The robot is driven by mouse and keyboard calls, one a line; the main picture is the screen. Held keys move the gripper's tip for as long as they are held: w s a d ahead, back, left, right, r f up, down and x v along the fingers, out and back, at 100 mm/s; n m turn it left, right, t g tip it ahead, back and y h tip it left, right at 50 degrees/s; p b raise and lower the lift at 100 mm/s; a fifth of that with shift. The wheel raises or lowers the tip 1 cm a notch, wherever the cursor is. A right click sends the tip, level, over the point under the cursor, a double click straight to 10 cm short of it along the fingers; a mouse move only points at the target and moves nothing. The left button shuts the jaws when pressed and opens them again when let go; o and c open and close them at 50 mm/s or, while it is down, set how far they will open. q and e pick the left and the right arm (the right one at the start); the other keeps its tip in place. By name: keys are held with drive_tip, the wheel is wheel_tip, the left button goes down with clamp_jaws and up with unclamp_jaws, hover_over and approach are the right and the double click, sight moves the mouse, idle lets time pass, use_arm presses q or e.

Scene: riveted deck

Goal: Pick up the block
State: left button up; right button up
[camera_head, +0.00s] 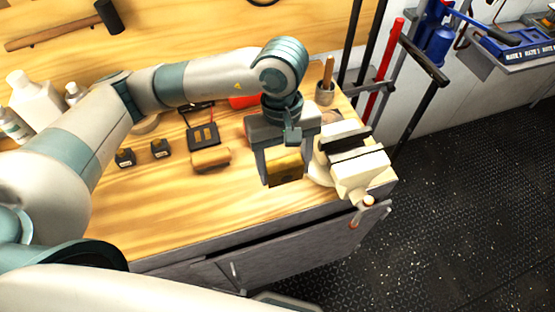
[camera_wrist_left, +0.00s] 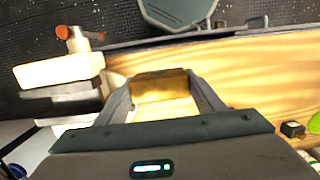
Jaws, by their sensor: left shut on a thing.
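A yellow-gold block (camera_head: 284,168) is between the fingers of my left gripper (camera_head: 284,174), over the right part of the wooden workbench in the head view. In the left wrist view the same block (camera_wrist_left: 160,85) sits between both fingertips of the left gripper (camera_wrist_left: 162,88), which are shut on it. It appears held above the bench top; the exact gap below it cannot be told. My right gripper is not in view.
A cream vise (camera_head: 355,165) stands close to the right of the left gripper. A tan block-like object (camera_head: 211,159), a black device (camera_head: 203,136) and small dark boxes (camera_head: 160,148) lie to the left. The front of the bench (camera_head: 180,215) is clear.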

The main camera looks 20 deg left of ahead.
use_arm(q)
drive_tip(key=shift+s+d+r, duration=0.5)
drive_tip(key=shift+s+r, duration=0.1)
drive_tip(key=shift+s, duration=0.15)
drive_tip(key=shift+w+a, duration=0.1)
drive_tip(key=shift+a, duration=0.05)
